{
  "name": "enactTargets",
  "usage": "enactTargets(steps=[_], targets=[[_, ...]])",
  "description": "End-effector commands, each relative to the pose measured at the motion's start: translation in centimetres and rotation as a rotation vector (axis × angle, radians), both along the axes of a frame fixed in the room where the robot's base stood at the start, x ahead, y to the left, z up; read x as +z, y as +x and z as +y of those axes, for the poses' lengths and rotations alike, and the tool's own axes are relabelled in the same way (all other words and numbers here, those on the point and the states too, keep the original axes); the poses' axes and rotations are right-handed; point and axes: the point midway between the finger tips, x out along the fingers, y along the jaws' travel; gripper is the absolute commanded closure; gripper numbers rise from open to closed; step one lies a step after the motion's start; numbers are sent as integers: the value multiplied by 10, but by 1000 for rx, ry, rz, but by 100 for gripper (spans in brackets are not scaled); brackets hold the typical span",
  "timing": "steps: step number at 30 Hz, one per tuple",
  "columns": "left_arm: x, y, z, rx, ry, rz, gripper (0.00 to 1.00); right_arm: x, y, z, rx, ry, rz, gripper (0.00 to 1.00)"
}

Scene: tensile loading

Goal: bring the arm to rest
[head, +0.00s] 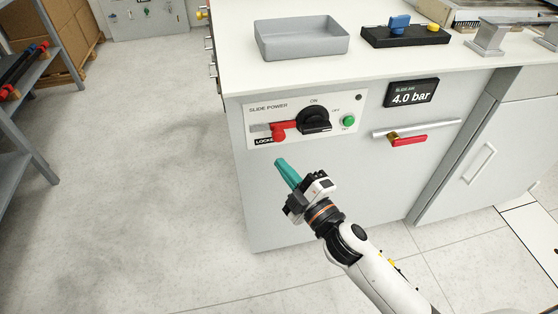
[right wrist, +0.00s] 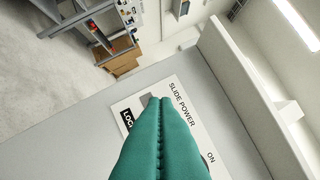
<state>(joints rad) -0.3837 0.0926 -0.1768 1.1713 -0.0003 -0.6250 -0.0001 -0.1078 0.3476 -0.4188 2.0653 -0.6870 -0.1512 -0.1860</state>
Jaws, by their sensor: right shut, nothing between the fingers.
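My right gripper (head: 280,162) reaches up from the bottom of the head view, in front of the cabinet and just below the slide power panel (head: 262,105). Its teal fingers are together and hold nothing. In the right wrist view the shut fingers (right wrist: 158,100) point toward the panel (right wrist: 190,118) and cover part of it. The black rotary switch (head: 313,120) sits on the panel, with a red piece (head: 281,130) on its left side, above the "LOCK" label. The gripper looks apart from these in the head view. My left gripper is not in view.
A grey tray (head: 300,50) and a black block (head: 405,42) with blue and yellow parts stand on the white bench top. A 4.0 bar display (head: 411,94) and a red-handled valve (head: 408,141) are on the cabinet front. A shelf rack (head: 22,115) stands left; the floor between is free.

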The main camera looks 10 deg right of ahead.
Motion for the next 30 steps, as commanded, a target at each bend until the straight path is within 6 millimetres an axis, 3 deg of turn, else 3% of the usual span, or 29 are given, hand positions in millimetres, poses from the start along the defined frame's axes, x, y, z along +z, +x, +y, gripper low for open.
enactTargets(steps=[14,17,20,23,26,30], targets=[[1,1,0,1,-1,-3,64,0,0,0,0,0,0,100],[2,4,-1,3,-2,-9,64,-10,2,-3,-12,8,28,100],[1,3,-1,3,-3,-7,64,-44,8,-13,-53,38,127,100],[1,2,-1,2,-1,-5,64,-105,10,-33,-131,92,300,100],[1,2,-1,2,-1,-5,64,-178,1,-55,-229,158,505,100],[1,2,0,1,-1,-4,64,-277,-37,-81,-373,250,785,100]])
